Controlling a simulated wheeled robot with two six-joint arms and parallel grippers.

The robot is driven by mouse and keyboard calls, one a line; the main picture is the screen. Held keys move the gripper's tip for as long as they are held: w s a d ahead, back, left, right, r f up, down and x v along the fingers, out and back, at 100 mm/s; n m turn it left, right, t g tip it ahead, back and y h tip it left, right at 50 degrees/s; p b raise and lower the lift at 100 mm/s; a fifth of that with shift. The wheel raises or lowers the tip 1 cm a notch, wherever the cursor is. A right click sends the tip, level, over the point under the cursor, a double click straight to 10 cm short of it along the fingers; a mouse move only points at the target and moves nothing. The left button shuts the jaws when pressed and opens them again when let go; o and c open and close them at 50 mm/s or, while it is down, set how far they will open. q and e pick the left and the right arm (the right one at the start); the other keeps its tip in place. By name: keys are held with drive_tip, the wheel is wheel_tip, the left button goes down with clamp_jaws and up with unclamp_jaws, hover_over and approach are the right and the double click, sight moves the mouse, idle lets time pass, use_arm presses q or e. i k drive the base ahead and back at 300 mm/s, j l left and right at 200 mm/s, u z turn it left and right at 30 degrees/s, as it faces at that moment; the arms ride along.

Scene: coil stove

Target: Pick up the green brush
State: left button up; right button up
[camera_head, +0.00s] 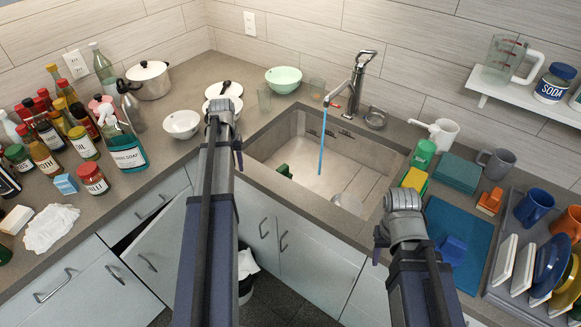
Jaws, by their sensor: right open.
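A small dark green object (284,171), which looks like the green brush, lies in the sink near its front left corner. The sink's front rim hides part of it. My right gripper (403,199) is over the counter edge at the sink's right end, apart from the green object. It is open; nothing shows between its jaws. My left gripper (220,110) is over the counter left of the sink, near the white bowls. The view does not show its jaws clearly.
The metal faucet (349,85) stands behind the sink (330,157), with a blue stream of water falling into it. A blue mat (473,222) with a blue object (453,250) lies right of the sink. A dish rack (500,300) holds plates. Bottles crowd the left counter.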

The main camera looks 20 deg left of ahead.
sight(284, 169)
drive_tip(key=j+z, duration=0.3)
drive_tip(key=k+j+z, duration=0.1)
drive_tip(key=j+z, duration=0.15)
drive_tip(key=j, duration=0.25)
drive_tip(key=j+z, duration=0.3)
drive_tip(key=k+j+z, duration=0.25)
drive_tip(key=j, duration=0.2)
drive_tip(key=k+j+z, duration=0.1)
drive_tip(key=j+z, duration=0.2)
